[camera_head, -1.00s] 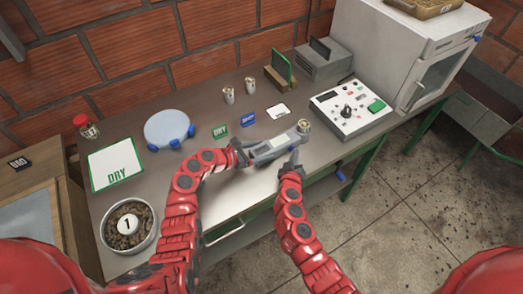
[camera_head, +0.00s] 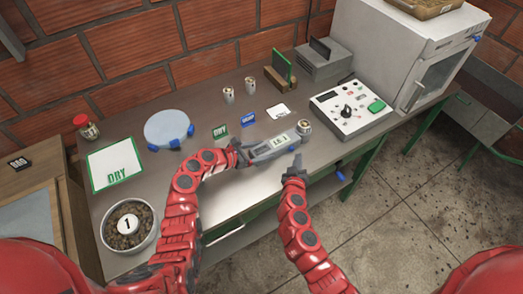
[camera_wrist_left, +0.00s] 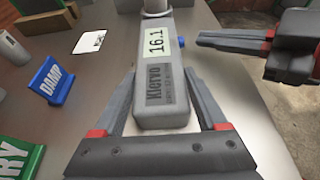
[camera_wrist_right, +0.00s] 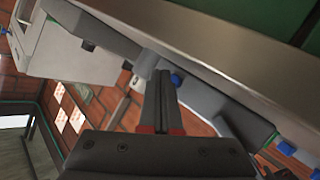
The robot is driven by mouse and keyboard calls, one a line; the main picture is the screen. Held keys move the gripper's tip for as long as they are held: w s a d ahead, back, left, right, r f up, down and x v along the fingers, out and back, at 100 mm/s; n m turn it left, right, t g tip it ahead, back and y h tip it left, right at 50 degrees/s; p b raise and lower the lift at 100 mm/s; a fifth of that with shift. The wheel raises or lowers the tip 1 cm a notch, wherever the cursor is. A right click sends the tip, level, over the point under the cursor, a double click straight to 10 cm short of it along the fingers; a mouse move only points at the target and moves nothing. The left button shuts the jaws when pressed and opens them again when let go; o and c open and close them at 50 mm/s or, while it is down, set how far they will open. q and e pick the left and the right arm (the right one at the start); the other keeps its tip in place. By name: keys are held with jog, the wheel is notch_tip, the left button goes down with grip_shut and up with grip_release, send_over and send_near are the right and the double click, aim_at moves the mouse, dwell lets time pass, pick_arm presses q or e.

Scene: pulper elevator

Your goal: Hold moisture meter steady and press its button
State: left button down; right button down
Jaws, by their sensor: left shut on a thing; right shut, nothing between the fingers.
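The grey moisture meter (camera_head: 268,148) is above the table's front part, its metal cup end (camera_head: 304,128) pointing right and away. My left gripper (camera_head: 240,155) is shut on its near end; in the left wrist view the fingers (camera_wrist_left: 160,82) flank its body. Its lit display (camera_wrist_left: 157,41) reads 16.1. A blue button (camera_wrist_left: 181,42) is on its right side. My right gripper (camera_head: 296,162) is shut and empty, to the right of the meter. In the left wrist view the right fingertips (camera_wrist_left: 200,38) point at the button with a small gap.
A control box (camera_head: 350,108) stands right. A round scale (camera_head: 168,130), a DRY mat (camera_head: 113,166) and a bowl (camera_head: 147,236) are left.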

jog(key=s+d, duration=0.2)
jog(key=s, duration=0.1)
jog(key=s+d, duration=0.1)
jog(key=shift+s, duration=0.4)
pick_arm(q)
grip_release()
jog(key=shift+a, duration=0.1)
